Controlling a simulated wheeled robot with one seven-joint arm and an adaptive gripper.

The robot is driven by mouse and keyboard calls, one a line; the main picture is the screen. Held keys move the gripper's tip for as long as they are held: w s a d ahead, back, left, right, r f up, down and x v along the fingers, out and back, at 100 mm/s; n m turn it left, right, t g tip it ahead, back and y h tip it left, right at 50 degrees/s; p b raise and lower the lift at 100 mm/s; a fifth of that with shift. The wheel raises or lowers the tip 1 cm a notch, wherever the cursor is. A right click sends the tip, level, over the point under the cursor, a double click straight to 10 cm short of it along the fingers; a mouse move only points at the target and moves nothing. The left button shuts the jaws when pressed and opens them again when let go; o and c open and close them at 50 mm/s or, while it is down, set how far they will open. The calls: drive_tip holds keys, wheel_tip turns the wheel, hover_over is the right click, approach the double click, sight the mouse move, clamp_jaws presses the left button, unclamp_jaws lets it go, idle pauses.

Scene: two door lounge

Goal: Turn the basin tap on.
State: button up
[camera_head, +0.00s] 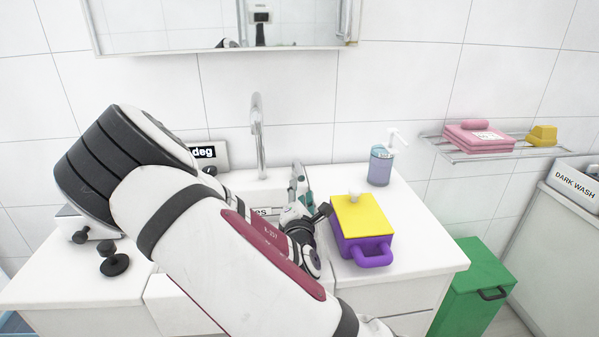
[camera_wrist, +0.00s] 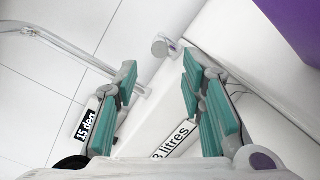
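The basin tap (camera_head: 259,135) is a tall grey spout with a curved top, standing at the back of the white basin. In the wrist view the tap's grey tube (camera_wrist: 88,62) runs in from the left. A small grey round knob (camera_wrist: 162,47) shows just beyond the fingertips; I cannot tell for sure that it is the tap's handle. My gripper (camera_wrist: 160,66) is open and empty, its teal pads apart with the knob ahead of the gap. In the head view my gripper (camera_head: 299,180) is over the basin, right of the spout, and my arm hides much of the basin.
A purple box with a yellow lid (camera_head: 362,217) stands right of the gripper, close to it. A soap dispenser (camera_head: 381,168) stands behind the box. A "deg" display (camera_head: 206,154) is left of the spout; a "3 litres" label (camera_wrist: 170,141) shows below the fingers. A mirror (camera_head: 180,22) hangs above.

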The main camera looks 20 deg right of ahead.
sight(300, 163)
drive_tip(key=b+x, duration=0.1)
drive_tip(key=x, duration=1.2)
drive_tip(key=shift+w, duration=0.1)
clamp_jaws()
